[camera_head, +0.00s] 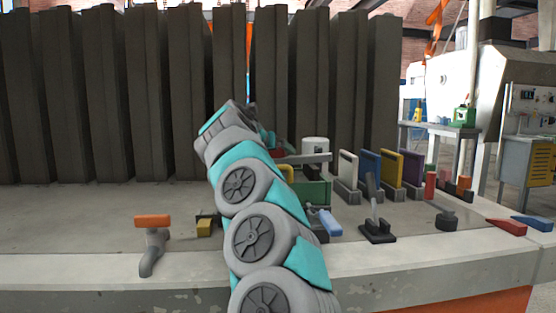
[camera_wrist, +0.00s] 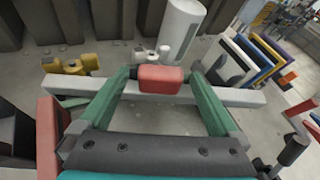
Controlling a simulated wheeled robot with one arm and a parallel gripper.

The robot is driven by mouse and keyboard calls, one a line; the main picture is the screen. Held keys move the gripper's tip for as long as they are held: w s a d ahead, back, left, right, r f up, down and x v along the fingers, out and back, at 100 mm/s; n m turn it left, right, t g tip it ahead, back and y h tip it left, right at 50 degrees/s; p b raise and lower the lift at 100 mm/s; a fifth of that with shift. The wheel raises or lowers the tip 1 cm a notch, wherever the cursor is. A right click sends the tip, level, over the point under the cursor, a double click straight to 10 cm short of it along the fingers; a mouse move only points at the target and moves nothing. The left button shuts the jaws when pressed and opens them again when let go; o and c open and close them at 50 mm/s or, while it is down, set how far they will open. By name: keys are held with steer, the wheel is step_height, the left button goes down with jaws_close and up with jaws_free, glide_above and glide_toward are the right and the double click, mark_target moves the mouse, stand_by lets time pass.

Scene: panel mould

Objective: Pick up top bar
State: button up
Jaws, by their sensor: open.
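The top bar appears to be the long light-grey bar (camera_wrist: 235,97) with a red block-shaped grip (camera_wrist: 160,79) at its middle, lying level across the wrist view. In the head view the bar (camera_head: 305,158) shows partly behind my arm. My gripper (camera_wrist: 163,74) is open, with its two green fingers on either side of the red grip and over the bar. I cannot tell whether the fingers touch it. In the head view my gripper (camera_head: 267,141) is mostly hidden by my wrist. A green panel (camera_head: 314,191) stands below the bar.
A black clamp (camera_head: 377,231) and an orange-handled tap-like part (camera_head: 152,221) stand near the table's front edge. Tall dark slabs (camera_head: 105,95) line the back.

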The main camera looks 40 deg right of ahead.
steer(key=shift+w+d+f, duration=0.15)
steer(key=shift+w+d, duration=0.1)
steer(key=shift+d, duration=0.3)
jaws_close()
stand_by(0.4)
